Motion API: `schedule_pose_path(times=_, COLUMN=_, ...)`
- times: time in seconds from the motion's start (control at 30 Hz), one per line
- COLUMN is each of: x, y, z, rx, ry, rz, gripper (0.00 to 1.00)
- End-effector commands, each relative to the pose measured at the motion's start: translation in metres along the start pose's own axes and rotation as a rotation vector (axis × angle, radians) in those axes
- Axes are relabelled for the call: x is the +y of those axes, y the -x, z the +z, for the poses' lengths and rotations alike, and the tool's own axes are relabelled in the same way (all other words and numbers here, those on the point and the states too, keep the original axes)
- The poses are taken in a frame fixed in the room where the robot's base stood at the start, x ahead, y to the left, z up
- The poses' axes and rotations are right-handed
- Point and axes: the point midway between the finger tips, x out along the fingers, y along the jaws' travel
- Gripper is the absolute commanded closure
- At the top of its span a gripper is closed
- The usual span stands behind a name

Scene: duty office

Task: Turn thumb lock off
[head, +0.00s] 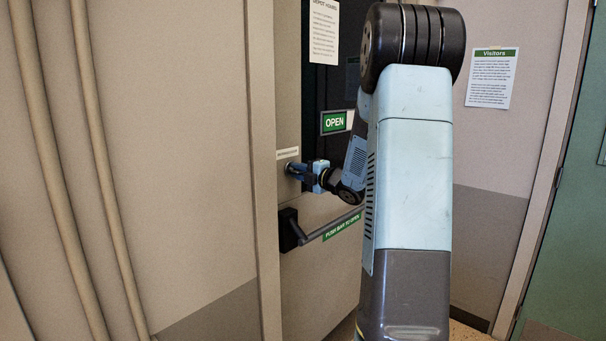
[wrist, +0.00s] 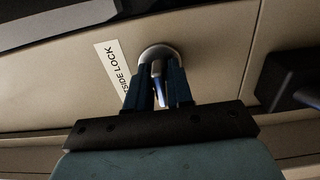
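The thumb lock (wrist: 157,68) is a round silver fitting on the beige door, beside a label ending in "SIDE LOCK" (wrist: 118,68) in the wrist view. My gripper (wrist: 160,84) has its two dark blue fingers at the lock, one on each side of the thumb piece. The fingers are close together and appear shut on it; the tips partly hide the piece. In the head view my gripper (head: 300,172) reaches the door at the lock, under the small white label (head: 288,153) and above the push bar.
A dark push bar (head: 330,226) with a green "push bar to open" label runs across the door below the lock. An "OPEN" sign (head: 334,122) is above. Pipes (head: 95,120) run down the left wall. A Visitors notice (head: 491,78) hangs on the right.

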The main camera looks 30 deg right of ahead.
Motion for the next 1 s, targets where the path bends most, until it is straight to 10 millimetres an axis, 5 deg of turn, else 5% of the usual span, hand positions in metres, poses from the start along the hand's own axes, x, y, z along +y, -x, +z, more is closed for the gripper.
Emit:
schedule_pose_path(times=0.27, x=-0.0023, y=0.0005, z=-0.0002, rx=0.000, ry=0.011, rz=-0.004, gripper=1.00)
schedule_pose_path(times=0.8, x=-0.0044, y=0.0009, z=-0.0003, rx=0.001, ry=0.502, rz=-0.008, gripper=1.00)
schedule_pose_path(times=1.0, x=-0.0048, y=0.0014, z=0.0002, rx=0.001, ry=0.549, rz=-0.009, gripper=1.00)
